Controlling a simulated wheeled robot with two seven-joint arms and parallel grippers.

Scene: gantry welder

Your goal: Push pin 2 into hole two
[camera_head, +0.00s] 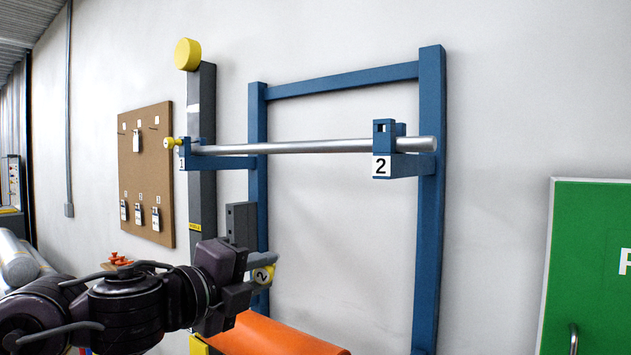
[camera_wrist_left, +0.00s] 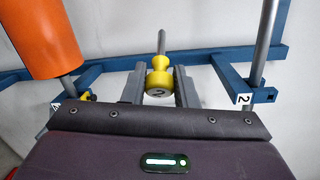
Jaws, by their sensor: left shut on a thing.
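Pin 2 (camera_head: 263,275) has a yellow knob marked 2. My left gripper (camera_head: 262,262) is shut on it, below and left of the bracket marked 2 (camera_head: 381,166). In the left wrist view the knob of pin 2 (camera_wrist_left: 159,83) sits between the two grey fingers (camera_wrist_left: 159,90), and its grey shank points away from the gripper. Hole two (camera_head: 381,128) is a dark opening in the blue block on top of that bracket; pin 2 is well apart from it. The bracket also shows in the left wrist view (camera_wrist_left: 258,96). My right gripper is not in view.
A silver bar (camera_head: 310,146) lies across both brackets of the blue wall frame (camera_head: 431,200). A yellow knob (camera_head: 170,143) shows at bracket 1. An orange roll (camera_head: 275,335) is below my left gripper. A green board (camera_head: 590,265) is at the right.

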